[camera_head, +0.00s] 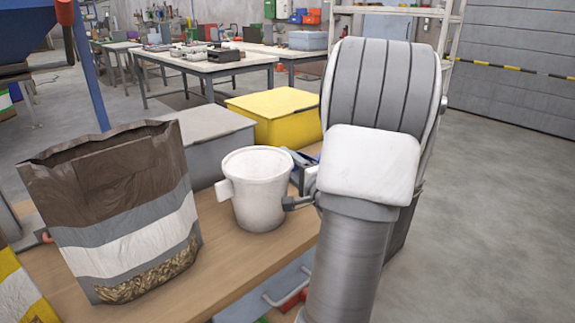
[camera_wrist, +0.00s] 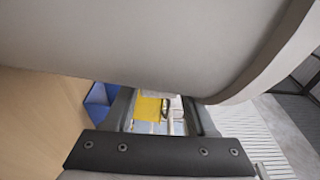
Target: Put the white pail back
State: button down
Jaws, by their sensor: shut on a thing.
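The white pail (camera_head: 262,199) stands upright at the right side of the wooden bench, or just above it; I cannot tell whether its base touches. A white tab sticks out on its left. My gripper (camera_head: 293,203) is at the pail's right side, shut on it, with the fingertips partly hidden by my arm and the pail. In the wrist view, a large pale curved surface, apparently the pail (camera_wrist: 140,45), fills the top and hides the ends of my gripper's dark fingers (camera_wrist: 158,105).
A large open pellet bag (camera_head: 120,210) stands left of the pail on the bench (camera_head: 215,275). A grey box (camera_head: 205,135) and a yellow box (camera_head: 275,115) stand behind it. A blue item (camera_head: 300,165) is close behind the gripper. Some bare wood shows in front of the pail.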

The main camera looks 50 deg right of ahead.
jog(key=shift+f+b, duration=0.25)
jog(key=shift+b, duration=0.05)
jog(key=shift+c, duration=1.1)
grip_release()
jog(key=shift+r, duration=0.1)
jog(key=shift+r, duration=0.1)
jog(key=shift+r+p, duration=0.2)
jog(key=shift+p, duration=0.3)
jog(key=p+v, duration=0.1)
jog(key=v, duration=1.1)
jog(key=shift+f, duration=0.1)
